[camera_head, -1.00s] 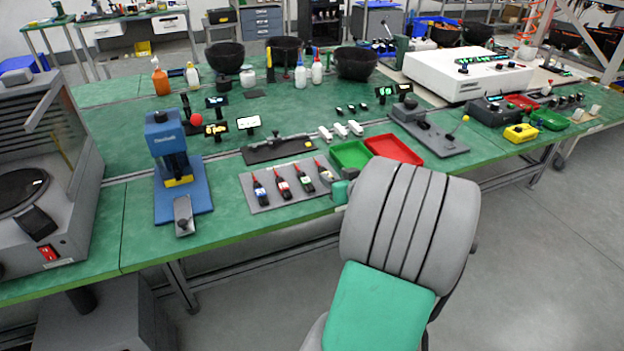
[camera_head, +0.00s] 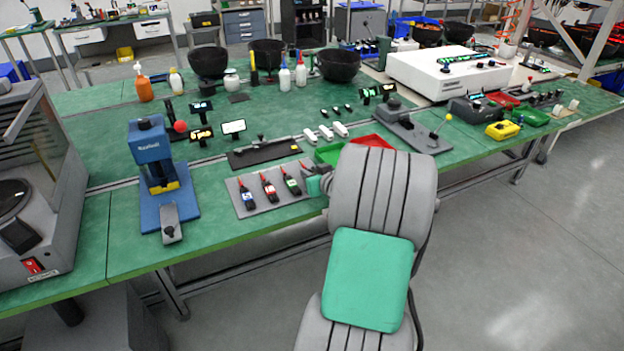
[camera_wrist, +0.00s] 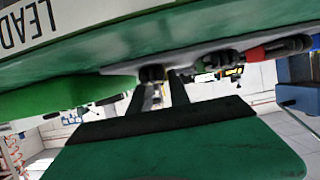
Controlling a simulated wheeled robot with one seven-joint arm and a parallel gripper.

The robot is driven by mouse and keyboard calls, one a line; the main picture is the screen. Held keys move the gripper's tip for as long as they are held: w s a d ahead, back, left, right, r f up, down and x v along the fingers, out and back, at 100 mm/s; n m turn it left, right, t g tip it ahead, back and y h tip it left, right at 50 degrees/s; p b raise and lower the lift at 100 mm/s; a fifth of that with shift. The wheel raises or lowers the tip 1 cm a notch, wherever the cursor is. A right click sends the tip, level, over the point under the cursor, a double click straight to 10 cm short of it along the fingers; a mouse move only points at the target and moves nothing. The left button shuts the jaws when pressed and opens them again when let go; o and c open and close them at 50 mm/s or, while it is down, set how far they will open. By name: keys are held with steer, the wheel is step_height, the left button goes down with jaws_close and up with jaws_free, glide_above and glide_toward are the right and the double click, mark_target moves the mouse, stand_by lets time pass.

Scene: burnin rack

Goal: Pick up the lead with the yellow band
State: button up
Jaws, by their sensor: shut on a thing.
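A grey mat (camera_head: 240,208) on the green bench holds a row of dark leads with red tips. One has a blue band (camera_head: 246,197), one a red band (camera_head: 269,189) and one a green band (camera_head: 292,185). My gripper (camera_head: 315,184) is at the right end of this row, shut on the rightmost lead (camera_head: 305,165). Only part of this lead shows, and its band is hidden by my gripper and arm. In the wrist view my fingers (camera_wrist: 163,92) are close together near the mat's edge, and a red-and-dark lead (camera_wrist: 275,50) shows to the right.
A green tray (camera_head: 328,153) and a red tray (camera_head: 372,141) lie just behind my arm. A blue press (camera_head: 150,150) stands left of the mat. A dark plate (camera_head: 262,154) with a tool lies behind it. Free bench shows in front of the mat.

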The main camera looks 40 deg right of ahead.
jaws_close()
